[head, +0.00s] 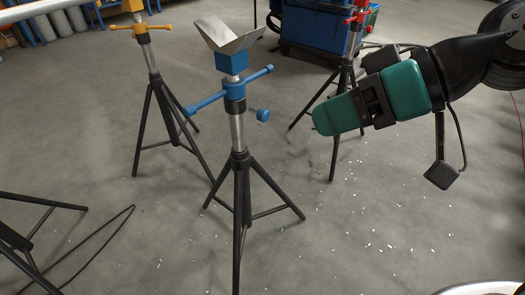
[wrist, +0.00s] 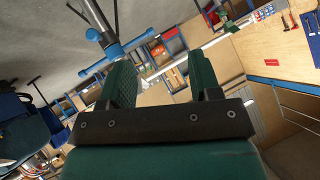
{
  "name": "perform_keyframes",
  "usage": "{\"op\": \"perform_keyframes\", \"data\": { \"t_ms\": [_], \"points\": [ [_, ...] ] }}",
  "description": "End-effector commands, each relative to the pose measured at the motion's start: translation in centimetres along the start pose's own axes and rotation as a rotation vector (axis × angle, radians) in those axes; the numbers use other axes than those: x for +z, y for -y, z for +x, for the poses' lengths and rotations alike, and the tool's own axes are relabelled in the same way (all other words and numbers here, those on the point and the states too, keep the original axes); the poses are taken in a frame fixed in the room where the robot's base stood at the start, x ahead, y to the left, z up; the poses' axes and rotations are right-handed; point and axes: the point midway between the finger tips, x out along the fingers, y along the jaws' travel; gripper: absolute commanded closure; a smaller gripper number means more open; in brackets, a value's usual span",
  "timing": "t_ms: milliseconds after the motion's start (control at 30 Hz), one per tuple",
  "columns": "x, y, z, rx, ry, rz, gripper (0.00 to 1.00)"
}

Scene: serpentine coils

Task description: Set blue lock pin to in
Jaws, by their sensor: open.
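The blue lock pin (head: 263,115) shows in the head view as a blue round knob with a thin shank, just right of the blue-collared stand (head: 236,128). Whether the shank sits in the stand's tube cannot be told. My gripper (head: 325,118) is to the right of the knob, apart from it, its green fingers pointing left toward the stand. In the wrist view my gripper (wrist: 158,65) is open, with nothing between the fingers. The stand's blue collar and handle (wrist: 113,50) lie beyond the left finger there. A small blue round part (wrist: 92,34) beside them may be the pin.
The stand has a blue T-handle (head: 205,98) and a V-shaped metal head (head: 228,38). A yellow-handled stand (head: 143,40) is behind left, and a red-handled stand (head: 350,60) behind right. White bits litter the floor (head: 370,245). Dark tripod legs lie at left.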

Motion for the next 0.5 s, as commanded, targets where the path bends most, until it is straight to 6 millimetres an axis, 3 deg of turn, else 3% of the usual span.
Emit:
{"op": "perform_keyframes", "data": {
  "t_ms": [33, 200, 500],
  "points": [
    [2.4, -2.2, 2.6, -0.004, -0.059, -0.007, 0.43],
    [4.3, -6.3, 5.8, -0.002, -0.270, -0.048, 0.43],
    [7.0, -13.3, 8.1, 0.077, -0.602, -0.077, 0.43]
  ]
}}
